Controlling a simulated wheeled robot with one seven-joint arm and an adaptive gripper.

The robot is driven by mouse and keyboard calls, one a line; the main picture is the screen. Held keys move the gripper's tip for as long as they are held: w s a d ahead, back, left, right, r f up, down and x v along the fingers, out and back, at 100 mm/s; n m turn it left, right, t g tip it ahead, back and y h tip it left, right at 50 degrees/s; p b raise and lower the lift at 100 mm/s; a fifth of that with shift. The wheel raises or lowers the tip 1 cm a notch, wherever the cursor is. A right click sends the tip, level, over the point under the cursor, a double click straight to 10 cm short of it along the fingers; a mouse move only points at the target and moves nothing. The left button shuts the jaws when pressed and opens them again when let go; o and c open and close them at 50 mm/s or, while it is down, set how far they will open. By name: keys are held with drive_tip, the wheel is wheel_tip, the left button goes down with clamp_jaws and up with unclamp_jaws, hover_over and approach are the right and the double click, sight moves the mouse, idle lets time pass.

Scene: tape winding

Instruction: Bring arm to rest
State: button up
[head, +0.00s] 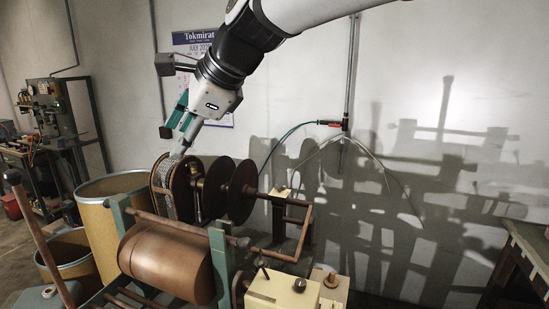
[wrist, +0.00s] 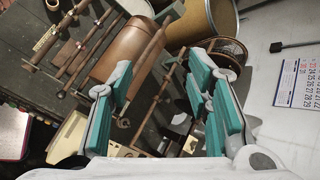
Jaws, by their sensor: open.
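My gripper (head: 180,137) is at the end of my raised arm, in the upper middle of the head view. It points down toward the winding machine's reels. In the wrist view my gripper (wrist: 165,95) shows its two green-padded fingers spread apart with nothing between them. In the head view the fingertips appear just above the wound reel (head: 163,190); I cannot tell whether they touch it. The reel (wrist: 231,48) also shows beyond the fingers in the wrist view. Part of the reel is hidden behind the fingertips in the head view.
The winding machine has a large brown roller (head: 168,262), dark discs (head: 241,186) and a cream box (head: 284,290). A yellow drum (head: 112,216) stands to its left. A wall calendar (head: 196,42) hangs behind my arm. The wall area to the right is open.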

drive_tip(key=s+d+f+n+t+h, duration=0.1)
drive_tip(key=s+d+f+n+h, duration=0.15)
drive_tip(key=s+d, duration=0.45)
drive_tip(key=s+d+f+n+h, duration=0.1)
drive_tip(key=s+d+f+n, duration=0.2)
drive_tip(key=d, duration=0.9)
drive_tip(key=s+d+f+n+t+h, duration=0.15)
drive_tip(key=s+d+n, duration=0.25)
drive_tip(key=d, duration=0.5)
drive_tip(key=s+d+f+n+g+h, duration=0.1)
drive_tip(key=s+d+f+n+h, duration=0.1)
drive_tip(key=s+d+f+n, duration=0.2)
drive_tip(key=s+d+f, duration=0.3)
drive_tip(key=shift+s+d+h, duration=0.35)
drive_tip(key=shift+d+h, duration=0.05)
drive_tip(key=shift+c, duration=0.6)
